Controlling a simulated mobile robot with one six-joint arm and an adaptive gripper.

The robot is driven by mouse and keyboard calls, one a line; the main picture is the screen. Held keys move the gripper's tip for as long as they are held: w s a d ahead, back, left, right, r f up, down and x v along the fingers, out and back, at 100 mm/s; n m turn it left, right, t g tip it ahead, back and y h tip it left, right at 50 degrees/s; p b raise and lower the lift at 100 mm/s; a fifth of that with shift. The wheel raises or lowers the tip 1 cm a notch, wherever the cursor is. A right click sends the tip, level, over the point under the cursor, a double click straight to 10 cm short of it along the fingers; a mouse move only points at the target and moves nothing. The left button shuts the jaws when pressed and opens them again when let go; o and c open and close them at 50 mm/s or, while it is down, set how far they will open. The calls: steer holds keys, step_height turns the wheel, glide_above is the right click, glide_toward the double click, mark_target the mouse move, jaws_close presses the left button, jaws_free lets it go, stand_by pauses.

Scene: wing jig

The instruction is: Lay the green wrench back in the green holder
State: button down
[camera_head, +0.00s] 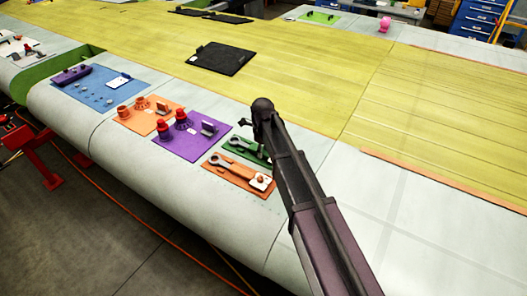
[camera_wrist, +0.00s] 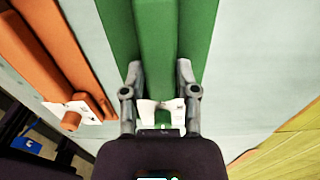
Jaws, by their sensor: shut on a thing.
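The green wrench (camera_wrist: 155,45) shows in the wrist view as a raised green bar running up between my fingers. My gripper (camera_wrist: 158,70) is shut on it, one finger on each side. The green holder (camera_wrist: 204,25) is the flat green plate beneath the bar. In the head view, the green holder (camera_head: 231,147) lies on the wing's front edge, partly hidden by my arm. I cannot tell whether the wrench touches the holder.
An orange holder (camera_head: 211,162) with another wrench lies just in front, also seen in the wrist view (camera_wrist: 30,55). A purple plate (camera_head: 186,150) with red knobs lies to the left. A black plate (camera_head: 219,58) lies behind on the yellow wing skin. The right side is clear.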

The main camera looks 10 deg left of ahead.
steer(key=shift+c, duration=1.4)
jaws_free()
